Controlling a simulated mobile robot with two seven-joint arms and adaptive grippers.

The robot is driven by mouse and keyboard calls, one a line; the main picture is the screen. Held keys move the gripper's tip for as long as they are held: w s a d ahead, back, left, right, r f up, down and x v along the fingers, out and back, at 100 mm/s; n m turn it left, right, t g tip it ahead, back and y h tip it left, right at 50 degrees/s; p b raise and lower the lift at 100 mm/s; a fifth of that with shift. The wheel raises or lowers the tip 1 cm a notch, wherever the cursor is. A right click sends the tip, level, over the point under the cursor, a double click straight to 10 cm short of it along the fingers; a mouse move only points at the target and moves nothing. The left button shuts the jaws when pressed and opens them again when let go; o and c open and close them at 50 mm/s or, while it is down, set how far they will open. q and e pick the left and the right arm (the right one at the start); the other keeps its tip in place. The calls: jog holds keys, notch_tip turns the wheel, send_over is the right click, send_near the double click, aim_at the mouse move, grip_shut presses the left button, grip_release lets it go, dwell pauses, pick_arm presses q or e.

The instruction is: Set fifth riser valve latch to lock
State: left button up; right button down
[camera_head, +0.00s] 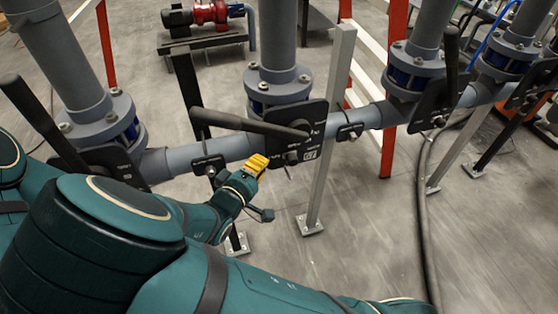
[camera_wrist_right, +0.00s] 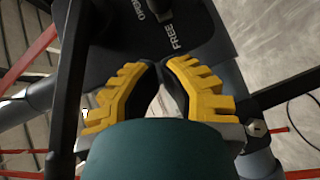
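A black valve plate (camera_head: 302,125) with white lettering sits on the grey pipe below the middle riser. Its long black lever (camera_head: 235,121) points left. I cannot read its number for certain. My right gripper (camera_head: 257,163) is just in front of the plate's lower left. My left gripper is not in view.
Similar valves stand along the pipe, with plates at left (camera_head: 112,160) and right (camera_head: 432,108). A small tagged fitting (camera_head: 208,166) is left of my gripper. Open floor (camera_head: 350,240) lies in front.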

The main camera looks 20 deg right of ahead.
aim_at(285, 152)
jog(key=d, duration=0.1)
jog(key=w+d+f, duration=0.1)
jog(key=d, duration=0.1)
jog(key=w+d+b, duration=0.1)
jog(key=shift+w+d+f, duration=0.1)
jog(key=shift+d+f, duration=0.1)
jog(key=shift+d, duration=0.1)
jog(key=shift+d+f, duration=0.1)
jog(key=shift+d, duration=0.45)
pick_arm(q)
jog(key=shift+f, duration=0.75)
pick_arm(e)
jog(key=shift+d, duration=0.5)
jog(key=shift+d+p, duration=0.65)
jog(key=shift+d, duration=0.7)
jog(key=shift+a, duration=0.2)
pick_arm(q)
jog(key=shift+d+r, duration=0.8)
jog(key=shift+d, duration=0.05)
